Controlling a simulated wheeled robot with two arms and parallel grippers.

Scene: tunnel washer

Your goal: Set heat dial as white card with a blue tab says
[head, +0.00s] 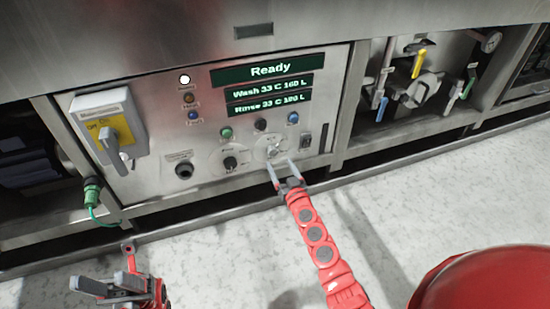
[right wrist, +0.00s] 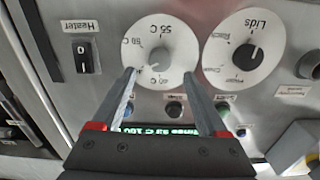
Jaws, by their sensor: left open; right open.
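The heat dial (right wrist: 160,32) is a round white plate with a grey knob (right wrist: 159,57) and marks reading 40 C, 50 C and 55 C, upside down in the right wrist view. In the head view the heat dial (head: 266,144) is at the lower right of the control panel. I cannot tell surely which mark the knob points to. My right gripper (head: 282,165) is open; in the right wrist view its fingertips (right wrist: 160,75) lie either side of the knob, contact unclear. My left gripper (head: 107,284) is open and empty, low at left. No white card with a blue tab shows.
The Lids dial (head: 230,161) and heater switch (head: 305,141) flank the heat dial. A display (head: 268,71) reads "Ready" above wash and rinse lines. Pale floor is in front.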

